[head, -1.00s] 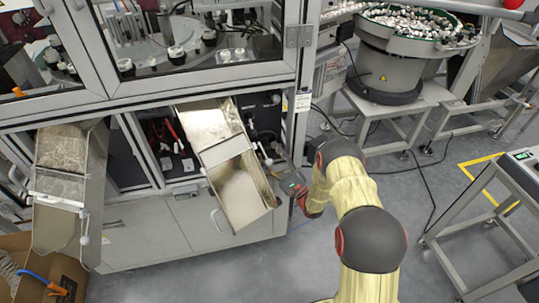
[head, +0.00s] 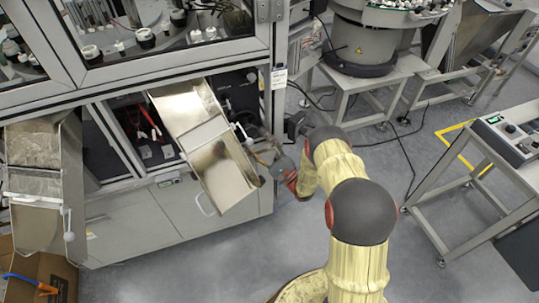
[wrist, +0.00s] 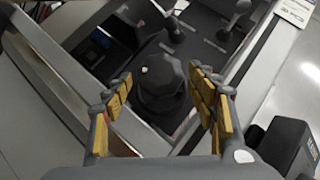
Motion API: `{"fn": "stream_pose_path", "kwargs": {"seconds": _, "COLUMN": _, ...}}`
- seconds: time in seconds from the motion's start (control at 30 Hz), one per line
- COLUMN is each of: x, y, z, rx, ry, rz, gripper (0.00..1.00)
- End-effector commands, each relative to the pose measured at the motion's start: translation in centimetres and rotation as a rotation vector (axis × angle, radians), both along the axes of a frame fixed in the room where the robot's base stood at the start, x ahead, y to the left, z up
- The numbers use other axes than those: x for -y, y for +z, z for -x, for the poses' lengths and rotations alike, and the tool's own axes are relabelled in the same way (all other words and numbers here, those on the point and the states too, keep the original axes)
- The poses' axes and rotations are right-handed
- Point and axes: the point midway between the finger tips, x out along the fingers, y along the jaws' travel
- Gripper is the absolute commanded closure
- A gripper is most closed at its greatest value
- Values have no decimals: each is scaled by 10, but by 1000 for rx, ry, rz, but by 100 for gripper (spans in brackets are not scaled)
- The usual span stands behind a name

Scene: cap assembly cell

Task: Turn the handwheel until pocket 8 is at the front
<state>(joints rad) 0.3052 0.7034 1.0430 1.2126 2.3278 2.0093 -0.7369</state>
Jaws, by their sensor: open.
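A dark lobed knob, which looks like the handwheel (wrist: 160,82), stands on a dark panel in the middle of the wrist view. My gripper (wrist: 164,98) is open, with its yellow-padded fingers to the left and right of the knob; I cannot tell whether they touch it. In the head view my gripper (head: 262,148) is beside the right chute, small and partly hidden, and I cannot make out the handwheel there. Part of the turntable with pockets (head: 130,35) shows behind the cabinet windows at upper left. No pocket number is legible.
The right metal chute (head: 222,172) slopes out close to my gripper. A cabinet post (head: 268,105) stands just right of the opening. A bowl feeder (head: 365,45) is at the back. A control console (head: 510,135) stands at right. Grey floor is clear between.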

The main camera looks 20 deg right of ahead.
Motion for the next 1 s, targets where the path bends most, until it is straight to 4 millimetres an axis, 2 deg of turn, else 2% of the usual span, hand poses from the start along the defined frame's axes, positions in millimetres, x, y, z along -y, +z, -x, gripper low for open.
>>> {"fn": "stream_pose_path", "kwargs": {"seconds": 0.5, "x": 33, "y": -37, "z": 49, "rx": -1, "ry": -2, "rz": 0, "gripper": 43}}
{"fn": "stream_pose_path", "kwargs": {"seconds": 0.7, "x": 37, "y": -43, "z": 57, "rx": -1, "ry": 0, "rz": -1, "gripper": 43}}
{"fn": "stream_pose_path", "kwargs": {"seconds": 1.0, "x": 37, "y": -43, "z": 57, "rx": -1, "ry": 0, "rz": -1, "gripper": 43}}
